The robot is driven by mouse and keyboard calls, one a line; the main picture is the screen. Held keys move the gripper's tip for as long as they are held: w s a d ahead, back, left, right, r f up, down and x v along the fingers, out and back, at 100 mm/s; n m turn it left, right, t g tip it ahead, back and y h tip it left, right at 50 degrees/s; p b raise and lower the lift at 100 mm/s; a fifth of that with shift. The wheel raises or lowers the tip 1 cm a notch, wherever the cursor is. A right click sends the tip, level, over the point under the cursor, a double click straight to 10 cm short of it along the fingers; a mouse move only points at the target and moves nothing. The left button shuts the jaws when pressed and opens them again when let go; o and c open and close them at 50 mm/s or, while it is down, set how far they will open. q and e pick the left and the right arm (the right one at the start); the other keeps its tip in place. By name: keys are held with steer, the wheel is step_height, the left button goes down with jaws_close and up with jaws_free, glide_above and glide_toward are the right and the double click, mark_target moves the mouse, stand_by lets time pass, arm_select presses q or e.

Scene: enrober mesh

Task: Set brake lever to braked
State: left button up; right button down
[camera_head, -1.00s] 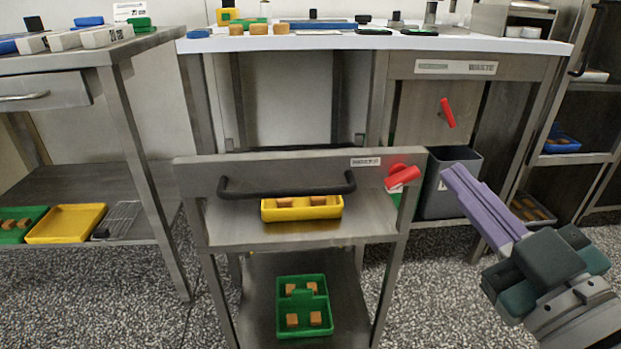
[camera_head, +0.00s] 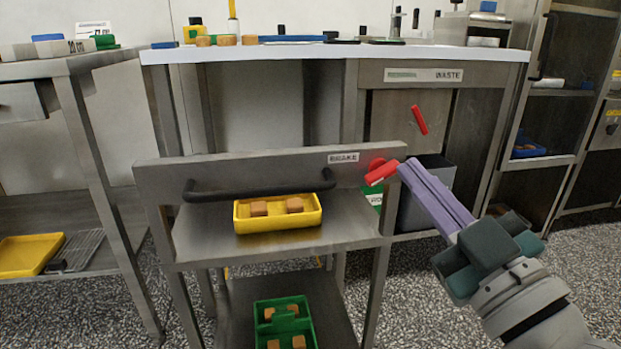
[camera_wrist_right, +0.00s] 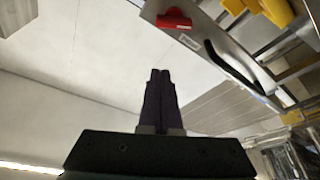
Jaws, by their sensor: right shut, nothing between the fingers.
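The red brake lever (camera_head: 381,173) is on the right end of the cart's front panel, right of a label reading BRAKE (camera_head: 343,158). Its handle slants a little, with its free end toward the lower left. My right gripper (camera_head: 405,167) is shut and empty, its purple fingers just right of the lever in the head view. In the right wrist view the shut fingers (camera_wrist_right: 160,76) point up the picture, and the red lever (camera_wrist_right: 174,20) lies beyond their tips, apart from them. My left gripper is out of view.
The cart has a black handle bar (camera_head: 258,193), a yellow tray (camera_head: 278,213) on top and a green tray (camera_head: 284,322) below. Behind stand a counter (camera_head: 330,54), a grey bin (camera_head: 425,200) and another red lever (camera_head: 419,119). Floor is free at right.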

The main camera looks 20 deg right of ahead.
mark_target(393, 165)
steer(key=w+b, duration=0.1)
steer(key=w, duration=0.1)
steer(key=w+d+b, duration=0.1)
steer(key=w, duration=0.1)
steer(key=w+f+b, duration=0.1)
steer(key=w, duration=0.1)
steer(key=shift+w+d, duration=0.25)
steer(key=shift+d, duration=0.1)
steer(key=shift+s+d+f+b, duration=0.1)
steer(key=shift+d+f+b, duration=0.15)
steer(key=shift+d+b, duration=0.1)
steer(key=shift+m+h, duration=0.4)
steer(key=shift+m, duration=0.3)
